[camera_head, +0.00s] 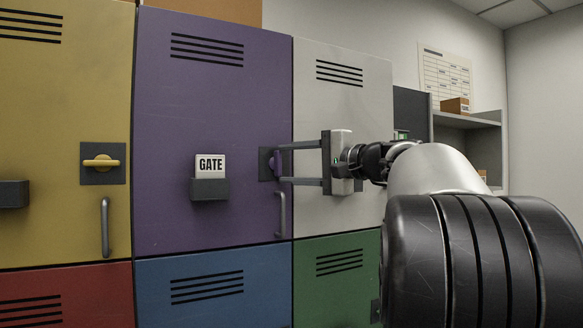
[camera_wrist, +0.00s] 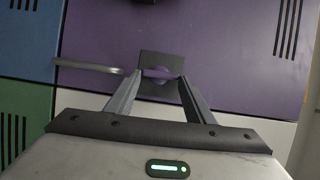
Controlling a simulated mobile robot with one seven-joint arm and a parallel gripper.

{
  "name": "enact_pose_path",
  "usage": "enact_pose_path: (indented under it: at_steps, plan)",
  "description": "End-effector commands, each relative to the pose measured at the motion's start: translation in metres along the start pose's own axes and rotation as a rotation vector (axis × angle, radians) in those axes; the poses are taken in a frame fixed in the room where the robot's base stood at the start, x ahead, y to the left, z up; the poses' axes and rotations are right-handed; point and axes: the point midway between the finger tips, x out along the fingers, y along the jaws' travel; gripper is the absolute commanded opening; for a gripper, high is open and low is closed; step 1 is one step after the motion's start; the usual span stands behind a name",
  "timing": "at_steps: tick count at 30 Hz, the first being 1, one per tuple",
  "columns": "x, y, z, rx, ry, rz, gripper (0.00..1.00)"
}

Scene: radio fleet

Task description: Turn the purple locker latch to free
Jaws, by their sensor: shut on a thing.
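The purple locker (camera_head: 212,105) stands in the middle of the head view, with a "GATE" card in a holder on its door. Its purple latch (camera_head: 277,163) sits on a dark plate at the door's right edge. My gripper (camera_head: 279,164) reaches in from the right, its two fingers above and below the latch and shut on it. In the wrist view the purple latch (camera_wrist: 159,74) lies between the fingertips, in front of its dark plate (camera_wrist: 160,62). The fingers hide part of the latch, so its exact angle is hard to tell.
A grey handle (camera_head: 280,214) stands just below the latch. A yellow locker (camera_head: 60,90) with its own latch is on the left, a white locker (camera_head: 335,95) on the right. Blue (camera_head: 215,290), green and red lockers are below. Grey shelves (camera_head: 468,122) stand at the far right.

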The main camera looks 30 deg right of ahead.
Motion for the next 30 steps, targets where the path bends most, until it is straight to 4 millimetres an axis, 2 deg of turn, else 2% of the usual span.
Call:
enact_pose_path:
  at_steps: [18, 19, 22, 30]
  plan:
    - [0.0000, -0.0003, -0.0001, 0.042, 0.001, -0.019, 0.26]
    - [0.0001, -0.0003, -0.0001, 0.042, 0.001, -0.019, 0.50]
    - [0.0001, -0.0001, 0.0000, 0.042, 0.001, -0.018, 0.67]
    - [-0.0002, 0.0004, 0.0000, 0.040, 0.001, -0.017, 0.67]
